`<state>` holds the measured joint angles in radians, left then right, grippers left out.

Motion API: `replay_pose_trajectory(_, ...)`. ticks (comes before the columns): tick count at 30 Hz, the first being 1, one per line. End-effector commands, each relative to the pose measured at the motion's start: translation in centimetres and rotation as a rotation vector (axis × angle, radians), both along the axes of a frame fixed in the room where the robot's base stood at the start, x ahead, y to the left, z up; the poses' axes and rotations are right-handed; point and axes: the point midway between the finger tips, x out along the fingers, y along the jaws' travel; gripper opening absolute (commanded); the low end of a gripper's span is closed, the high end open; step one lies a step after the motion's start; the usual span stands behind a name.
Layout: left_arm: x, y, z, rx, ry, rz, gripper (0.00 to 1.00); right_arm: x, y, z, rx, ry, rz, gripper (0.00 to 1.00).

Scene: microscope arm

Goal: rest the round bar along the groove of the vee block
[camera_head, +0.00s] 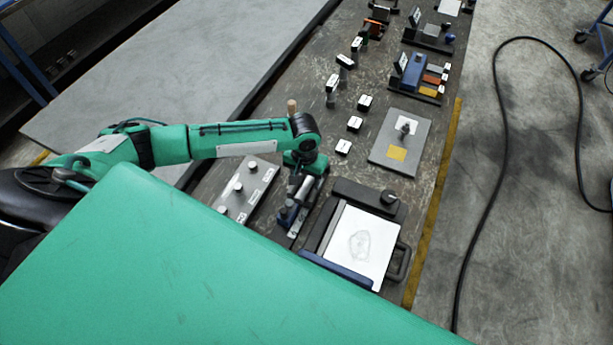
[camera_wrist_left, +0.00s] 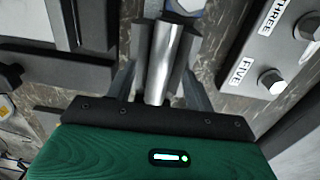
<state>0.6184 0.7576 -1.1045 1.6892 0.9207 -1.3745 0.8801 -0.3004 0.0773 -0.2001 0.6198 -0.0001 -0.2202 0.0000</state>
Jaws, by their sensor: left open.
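The round bar (camera_wrist_left: 162,62) is a shiny silver cylinder. In the left wrist view it lies lengthwise between the fingers of my left gripper (camera_wrist_left: 161,88), which is open around it. Grey sloping faces show close beside the bar and look like the vee block (camera_wrist_left: 182,66). The bar appears to lie along it, but full seating in the groove cannot be told. In the head view my left gripper (camera_head: 297,203) points down over this spot and partly hides both bar and block. My right gripper is not in view.
A grey plate with labelled pegs (camera_head: 247,188) stands close left of the gripper. A dark frame with a white sheet (camera_head: 358,243) is close on the right. Several small labelled blocks and a grey plate (camera_head: 400,142) stand farther back. A cable lies on the floor.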

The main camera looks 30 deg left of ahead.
Motion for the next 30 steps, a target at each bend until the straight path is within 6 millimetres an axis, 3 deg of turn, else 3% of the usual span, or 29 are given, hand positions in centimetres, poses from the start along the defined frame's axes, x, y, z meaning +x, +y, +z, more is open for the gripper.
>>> replay_pose_trajectory(5, 0.1, 0.1, 2.1, -0.002, -0.005, 0.0, 0.54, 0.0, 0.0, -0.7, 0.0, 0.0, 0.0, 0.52)
replay_pose_trajectory(18, 0.1, 0.4, 11.6, -0.002, -0.006, -0.001, 0.54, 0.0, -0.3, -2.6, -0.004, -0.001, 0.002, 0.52)
replay_pose_trajectory(24, 0.1, 0.5, 13.5, -0.002, -0.004, 0.0, 0.54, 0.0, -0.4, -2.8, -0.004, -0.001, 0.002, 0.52)
replay_pose_trajectory(30, 0.1, 0.5, 13.8, -0.001, -0.003, 0.0, 0.54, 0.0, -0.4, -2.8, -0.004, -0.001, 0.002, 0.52)
